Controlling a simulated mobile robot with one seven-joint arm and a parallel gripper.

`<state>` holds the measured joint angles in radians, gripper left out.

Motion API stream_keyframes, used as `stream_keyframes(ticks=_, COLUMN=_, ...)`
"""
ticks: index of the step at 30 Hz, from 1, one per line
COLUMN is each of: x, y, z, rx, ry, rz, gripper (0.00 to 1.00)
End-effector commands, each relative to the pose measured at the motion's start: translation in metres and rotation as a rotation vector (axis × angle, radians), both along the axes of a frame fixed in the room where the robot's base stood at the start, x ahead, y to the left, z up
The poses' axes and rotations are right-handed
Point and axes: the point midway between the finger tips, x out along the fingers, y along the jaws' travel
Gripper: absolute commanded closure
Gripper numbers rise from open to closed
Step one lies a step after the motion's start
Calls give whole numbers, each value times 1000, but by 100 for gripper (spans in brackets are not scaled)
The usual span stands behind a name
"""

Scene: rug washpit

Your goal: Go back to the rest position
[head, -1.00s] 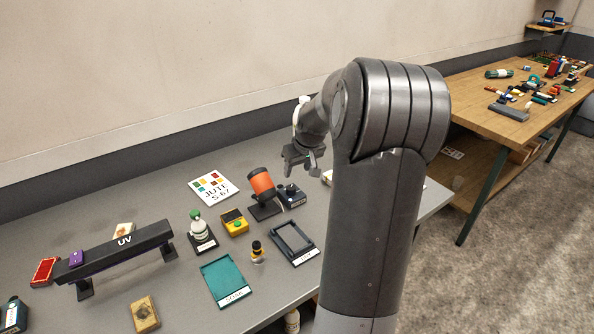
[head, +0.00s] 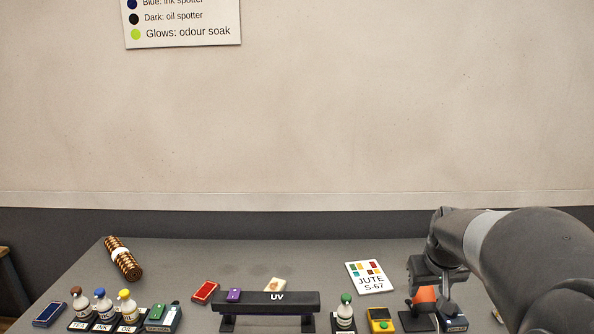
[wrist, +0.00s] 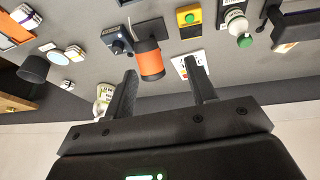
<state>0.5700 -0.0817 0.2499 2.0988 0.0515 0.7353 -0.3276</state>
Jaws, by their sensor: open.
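My gripper (head: 432,285) is at the lower right of the head view, in front of the wall base and overlapping the orange cylinder in the picture. In the wrist view its two fingers (wrist: 160,72) are spread apart with nothing between them that I can see held. The orange cylinder (wrist: 149,62) on its dark stand shows beyond the fingers, apart from them. It is partly hidden behind my gripper in the head view (head: 425,295). My arm enters from the right edge.
The grey bench holds a UV lamp bar (head: 268,302), several labelled bottles (head: 101,304), a copper-coloured roll (head: 123,259), a JUTE S-67 card (head: 369,277) and a yellow device (head: 381,319). The wall behind carries a sign (head: 183,22). Space above the bench is clear.

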Motion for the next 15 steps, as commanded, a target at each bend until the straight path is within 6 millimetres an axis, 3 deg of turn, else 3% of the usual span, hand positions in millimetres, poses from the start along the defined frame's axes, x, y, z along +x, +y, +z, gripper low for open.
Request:
stream_keyframes(ticks=1, x=-13, y=18, z=9, rx=-9, ry=-10, rz=9, gripper=48)
stream_keyframes(ticks=6, x=-58, y=61, z=27, rx=-15, ry=-34, rz=16, gripper=48)
stream_keyframes(ticks=15, x=-144, y=116, z=37, rx=29, ry=-88, rz=31, gripper=48)
